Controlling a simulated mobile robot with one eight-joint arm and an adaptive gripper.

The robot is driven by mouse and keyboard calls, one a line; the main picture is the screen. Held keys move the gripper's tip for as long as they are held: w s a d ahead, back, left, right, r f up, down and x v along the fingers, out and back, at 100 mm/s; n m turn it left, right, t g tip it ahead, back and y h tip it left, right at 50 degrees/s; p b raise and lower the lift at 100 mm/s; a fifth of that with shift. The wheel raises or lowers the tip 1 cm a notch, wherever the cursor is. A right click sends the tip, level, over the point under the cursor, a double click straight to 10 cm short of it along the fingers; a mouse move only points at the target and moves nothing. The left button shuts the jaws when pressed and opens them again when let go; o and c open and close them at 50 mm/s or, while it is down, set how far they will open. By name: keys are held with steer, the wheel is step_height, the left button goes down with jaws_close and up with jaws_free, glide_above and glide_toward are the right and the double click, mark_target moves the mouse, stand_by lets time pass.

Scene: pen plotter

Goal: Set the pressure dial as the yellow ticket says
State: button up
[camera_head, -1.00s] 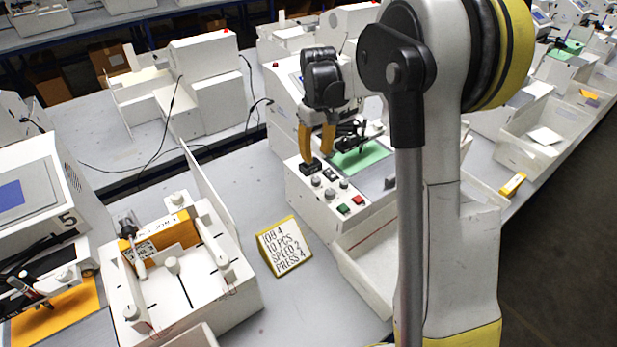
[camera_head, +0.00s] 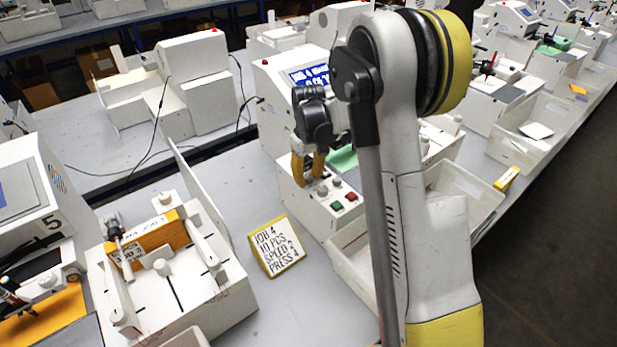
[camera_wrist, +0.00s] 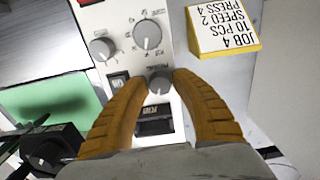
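The yellow ticket (camera_head: 276,246) stands on the bench; it reads JOB 4, 10 PCS, SPEED 2, PRESS 4. It also shows upside down in the wrist view (camera_wrist: 224,27). My gripper (camera_head: 308,180) is low over the plotter's white control panel (camera_wrist: 122,20). In the wrist view its orange fingers (camera_wrist: 161,77) stand open on both sides of a small grey knob (camera_wrist: 159,83); contact is unclear. Two larger grey dials, one in the middle (camera_wrist: 147,34) and one at left (camera_wrist: 102,47), sit beyond the fingertips. Their labels are too small to read, so I cannot tell which is pressure.
A black rocker switch (camera_wrist: 118,82) sits left of the fingers and a dark slot (camera_wrist: 155,122) lies between them. A green sheet (camera_wrist: 50,105) is at left. In the head view, red (camera_head: 351,196) and green (camera_head: 337,206) buttons are at the panel's front. A white jig box (camera_head: 180,290) stands left.

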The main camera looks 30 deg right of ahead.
jaws_close()
steer(key=shift+m, duration=0.3)
steer(key=m, duration=0.3)
steer(key=shift+m+b, duration=0.3)
steer(key=shift+b, duration=0.1)
steer(key=m, duration=0.4)
steer(key=shift+m, duration=0.3)
steer(key=shift+o, duration=1.6)
jaws_free()
